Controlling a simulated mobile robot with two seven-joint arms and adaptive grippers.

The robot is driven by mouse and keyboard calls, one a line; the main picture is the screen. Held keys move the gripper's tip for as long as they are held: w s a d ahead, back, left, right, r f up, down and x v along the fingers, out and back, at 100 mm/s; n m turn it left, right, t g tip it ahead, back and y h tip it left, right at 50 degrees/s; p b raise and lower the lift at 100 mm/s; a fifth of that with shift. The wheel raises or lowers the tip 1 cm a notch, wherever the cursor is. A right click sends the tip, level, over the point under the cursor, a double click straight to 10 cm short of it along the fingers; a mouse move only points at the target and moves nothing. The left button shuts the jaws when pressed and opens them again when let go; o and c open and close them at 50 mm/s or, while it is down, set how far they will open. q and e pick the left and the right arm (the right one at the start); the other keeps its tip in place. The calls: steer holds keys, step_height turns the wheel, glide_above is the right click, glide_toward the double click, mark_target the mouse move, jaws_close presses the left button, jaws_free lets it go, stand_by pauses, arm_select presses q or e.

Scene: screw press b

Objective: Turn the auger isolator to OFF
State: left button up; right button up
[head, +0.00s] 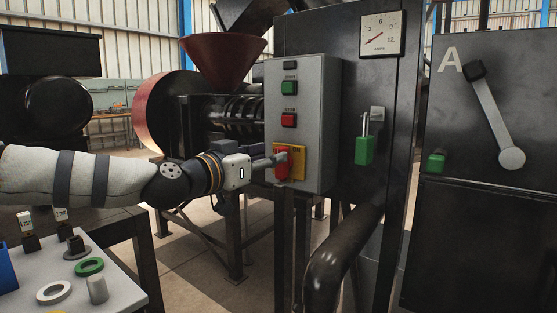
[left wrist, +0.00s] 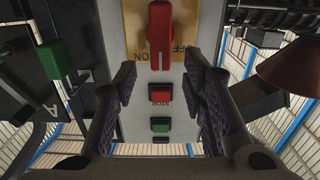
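My left gripper (head: 272,160) is at the handle. In the left wrist view its fingers (left wrist: 160,65) are apart, one to each side of the handle's line, with gaps showing. Contact is not visible. My right gripper is not in view.
The grey box (head: 315,120) carries a green START button (head: 289,88) and a red STOP button (head: 289,120) above the isolator. A black pipe (head: 335,255) runs below. A table (head: 120,290) with loose parts stands lower left.

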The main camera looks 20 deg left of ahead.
mark_target(278, 152)
arm_select(q)
steer(key=x, duration=0.3)
steer(key=shift+w+d+r, duration=0.1)
steer(key=shift+w, duration=0.25)
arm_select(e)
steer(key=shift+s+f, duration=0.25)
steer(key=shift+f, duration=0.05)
arm_select(q)
jaws_close()
